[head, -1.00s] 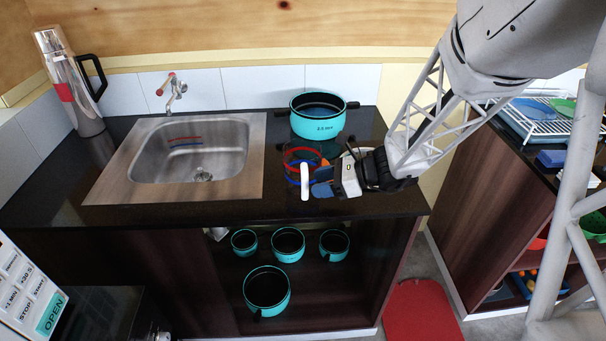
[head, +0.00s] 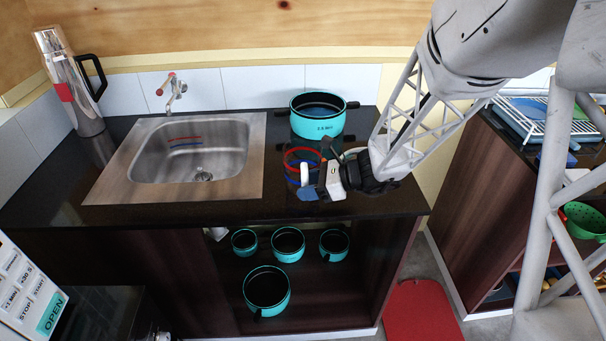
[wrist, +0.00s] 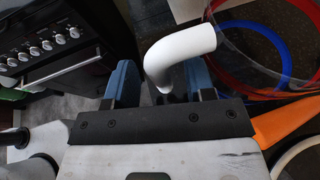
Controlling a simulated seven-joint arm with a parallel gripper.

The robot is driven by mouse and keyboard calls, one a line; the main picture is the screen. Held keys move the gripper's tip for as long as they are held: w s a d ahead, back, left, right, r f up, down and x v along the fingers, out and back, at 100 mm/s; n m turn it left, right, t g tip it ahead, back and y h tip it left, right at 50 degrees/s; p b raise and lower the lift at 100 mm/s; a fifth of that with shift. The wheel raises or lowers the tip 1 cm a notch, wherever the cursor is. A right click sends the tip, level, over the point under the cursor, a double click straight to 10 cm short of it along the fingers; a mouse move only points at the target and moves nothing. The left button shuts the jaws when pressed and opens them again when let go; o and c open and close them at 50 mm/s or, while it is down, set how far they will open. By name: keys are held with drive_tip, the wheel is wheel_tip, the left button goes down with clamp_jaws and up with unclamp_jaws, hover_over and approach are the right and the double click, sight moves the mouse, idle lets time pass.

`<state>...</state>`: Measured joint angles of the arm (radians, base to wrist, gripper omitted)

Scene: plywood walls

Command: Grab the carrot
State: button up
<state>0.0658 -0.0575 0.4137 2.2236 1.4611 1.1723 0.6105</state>
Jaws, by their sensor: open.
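An orange tapered piece (wrist: 285,120), which looks like the carrot, lies at the right in the wrist view, outside my fingers and partly hidden by my gripper. I cannot make it out in the head view. My gripper (head: 312,184) is open, low over the counter's right part. In the wrist view its two blue fingers (wrist: 160,82) stand apart. A white bent tube (wrist: 182,52) shows at and between the fingertips; I cannot tell whether they touch it. It also shows in the head view (head: 304,173).
A red ring (head: 301,151) and a blue ring (wrist: 285,65) are on the dark counter (head: 225,207) beside my gripper. A turquoise pot (head: 318,122) stands behind, and a sink (head: 118,185) is to the left. Several pots sit on the shelf below.

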drive_tip(key=shift+x, duration=1.25)
clamp_jaws()
